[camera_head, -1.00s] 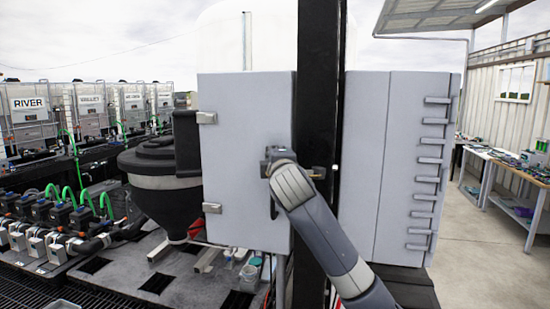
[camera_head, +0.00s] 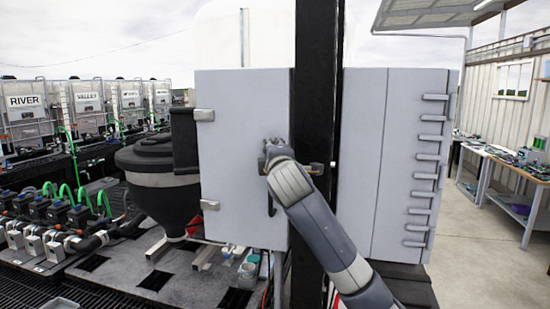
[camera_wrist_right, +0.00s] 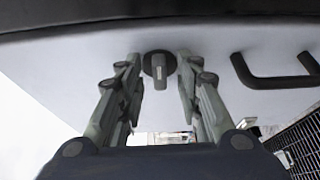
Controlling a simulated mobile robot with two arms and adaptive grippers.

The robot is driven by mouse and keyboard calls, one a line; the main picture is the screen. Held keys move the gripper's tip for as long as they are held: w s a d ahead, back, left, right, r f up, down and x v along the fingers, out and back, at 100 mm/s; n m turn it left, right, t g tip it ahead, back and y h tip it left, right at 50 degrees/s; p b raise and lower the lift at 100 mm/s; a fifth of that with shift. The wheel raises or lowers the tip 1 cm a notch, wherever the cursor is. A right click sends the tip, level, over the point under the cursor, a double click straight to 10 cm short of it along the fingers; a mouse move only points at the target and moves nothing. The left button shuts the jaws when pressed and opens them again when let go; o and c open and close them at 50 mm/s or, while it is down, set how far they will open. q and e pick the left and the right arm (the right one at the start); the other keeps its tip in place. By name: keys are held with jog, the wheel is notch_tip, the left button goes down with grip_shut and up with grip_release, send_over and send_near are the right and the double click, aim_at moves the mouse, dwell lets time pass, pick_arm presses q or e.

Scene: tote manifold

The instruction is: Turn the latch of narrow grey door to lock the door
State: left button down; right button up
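The narrow grey door (camera_head: 240,150) stands in the middle of the head view, with hinges on its left edge, and looks closed. Its latch (camera_wrist_right: 160,68), a dark round knob with a grey bar, shows in the right wrist view; in the head view my right gripper hides it. My right gripper (camera_wrist_right: 158,75) is open, its two fingers on either side of the latch with visible gaps. In the head view it (camera_head: 274,148) is at the door's right side. My left gripper is not in view.
A dark door handle (camera_wrist_right: 275,75) sits beside the latch. A black post (camera_head: 316,100) stands just right of the door. A wider grey cabinet (camera_head: 365,150) with several hinges is further right. A black hopper (camera_head: 158,180) stands at the left.

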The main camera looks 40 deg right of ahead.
jog(key=v, duration=1.1)
jog(key=shift+s, duration=0.35)
jog(key=shift+a, duration=0.15)
